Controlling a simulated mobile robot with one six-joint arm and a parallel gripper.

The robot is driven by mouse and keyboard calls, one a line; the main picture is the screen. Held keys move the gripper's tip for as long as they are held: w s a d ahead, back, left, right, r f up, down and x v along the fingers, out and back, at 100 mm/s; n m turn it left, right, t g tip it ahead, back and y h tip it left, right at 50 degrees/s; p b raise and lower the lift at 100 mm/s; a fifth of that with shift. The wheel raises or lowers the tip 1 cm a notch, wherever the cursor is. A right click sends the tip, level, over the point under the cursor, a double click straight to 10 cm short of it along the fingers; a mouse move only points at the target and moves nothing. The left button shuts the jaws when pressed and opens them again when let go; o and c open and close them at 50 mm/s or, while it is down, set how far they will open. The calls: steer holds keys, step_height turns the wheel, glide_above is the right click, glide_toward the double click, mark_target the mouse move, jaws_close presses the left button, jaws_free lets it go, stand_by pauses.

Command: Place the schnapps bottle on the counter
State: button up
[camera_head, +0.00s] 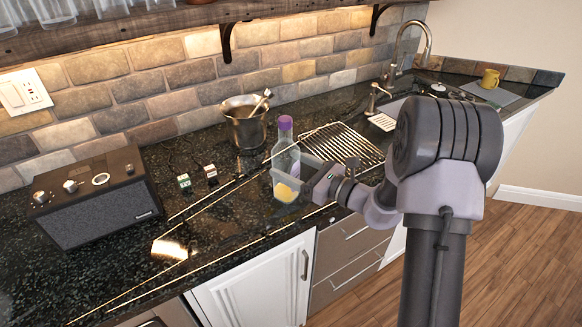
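The schnapps bottle (285,155) is clear, with a purple cap and a yellow patch low on its body. It is upright over the dark stone counter (225,225), near the front edge. My gripper (290,180) reaches in from the right, with its fingers at the lower half of the bottle. The fingers overlap the bottle in this view, so I cannot tell whether they press on it or stand apart. Whether the bottle's base touches the counter is also unclear.
A metal bucket (246,128) stands behind the bottle, with two small items (197,178) to its left. A black radio (95,197) is at the left. A wire rack (340,143) and a sink with a faucet (410,45) are to the right. The counter's front left is mostly clear.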

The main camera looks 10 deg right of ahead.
steer(key=shift+s+d, duration=0.1)
steer(key=p+v, duration=0.2)
steer(key=v, duration=0.9)
steer(key=s+a+r+n+g+h, duration=0.1)
steer(key=s+a+r+n+g, duration=0.2)
steer(key=s+a+n+g, duration=0.4)
steer(key=s+a+r+n+g, duration=0.3)
steer(key=s+a+n+g, duration=0.2)
steer(key=s+a+n, duration=0.4)
steer(key=s+d+r+n+t+h, duration=0.4)
steer(key=s+n+h, duration=0.3)
steer(key=s+h, duration=0.1)
steer(key=shift+n+h, duration=0.3)
